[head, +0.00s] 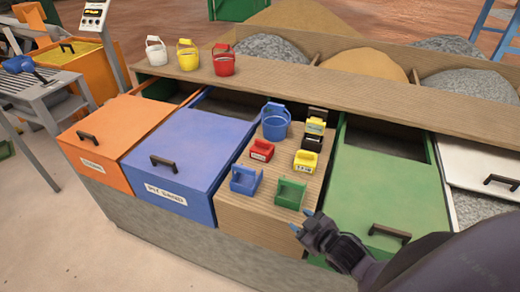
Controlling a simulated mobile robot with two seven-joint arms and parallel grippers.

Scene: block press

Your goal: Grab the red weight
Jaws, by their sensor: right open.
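The red weight (262,151) is a small red block with a handle on top and a pale label on its front. It sits on the wooden board (262,205), left of the yellow and black weights (306,160) and behind the blue open-top holder (245,180). My right gripper (303,219) is open at the board's front right corner, close to the green open-top holder (290,194). It is apart from the red weight, to its front right. My left gripper is not in view.
A blue bucket (275,122) stands behind the red weight. Blue (190,150) and green (385,190) bin lids flank the board. White, yellow and red buckets (223,62) stand on the back ledge. Piles of gravel and sand (368,62) lie behind it.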

